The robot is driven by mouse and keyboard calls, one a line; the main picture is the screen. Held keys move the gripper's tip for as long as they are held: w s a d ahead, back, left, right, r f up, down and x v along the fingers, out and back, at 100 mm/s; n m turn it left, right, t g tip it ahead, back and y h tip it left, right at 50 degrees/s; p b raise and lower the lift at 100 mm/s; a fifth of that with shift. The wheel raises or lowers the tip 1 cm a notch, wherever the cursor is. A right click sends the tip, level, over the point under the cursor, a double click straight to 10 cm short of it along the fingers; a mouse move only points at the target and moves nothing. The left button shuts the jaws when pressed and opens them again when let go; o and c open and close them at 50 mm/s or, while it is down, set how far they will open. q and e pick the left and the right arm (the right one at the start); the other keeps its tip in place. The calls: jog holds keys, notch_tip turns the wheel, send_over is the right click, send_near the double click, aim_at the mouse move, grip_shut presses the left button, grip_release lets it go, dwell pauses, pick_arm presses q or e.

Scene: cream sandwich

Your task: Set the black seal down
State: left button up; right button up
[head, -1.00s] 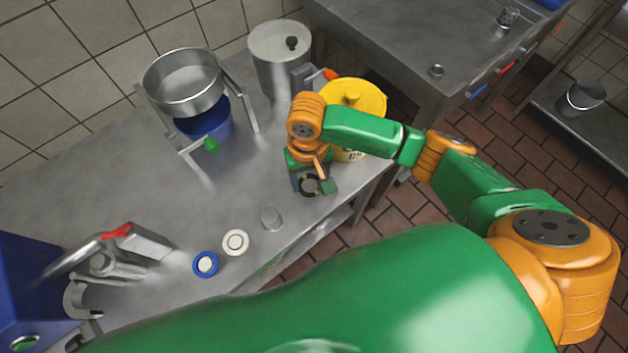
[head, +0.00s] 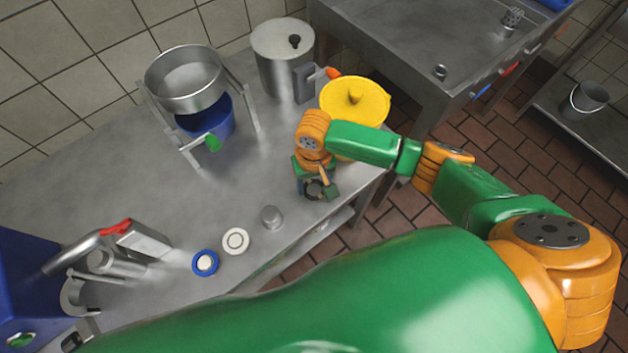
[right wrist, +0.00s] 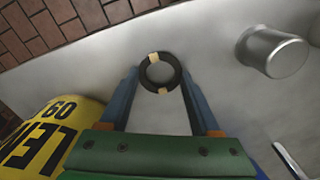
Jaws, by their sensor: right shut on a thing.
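The black seal (right wrist: 160,58) is a dark ring with two tan patches, seen between my right fingertips in the right wrist view. My right gripper (right wrist: 158,74) is shut on it, with one finger at each side of the ring. In the head view the seal (head: 314,189) shows low under my right gripper (head: 316,187), over the front part of the steel table (head: 240,185). I cannot tell whether the seal touches the table top. My left gripper is not in view.
A small metal cup (head: 271,217), a white ring (head: 236,241) and a blue ring (head: 205,263) lie left of the seal. A steel pot (head: 283,55) and a sieve stand (head: 186,80) are farther back. The table's front edge is close.

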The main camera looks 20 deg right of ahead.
jog(key=o, duration=1.1)
jog(key=shift+s, duration=0.1)
jog(key=o, duration=0.3)
jog(key=shift+d+f, duration=0.1)
jog(key=shift+d, duration=0.05)
jog(key=shift+a, duration=0.25)
jog(key=shift+d, duration=0.1)
notch_tip(320, 180, up, 13)
jog(key=shift+r+p, duration=0.15)
jog(key=shift+p, duration=0.7)
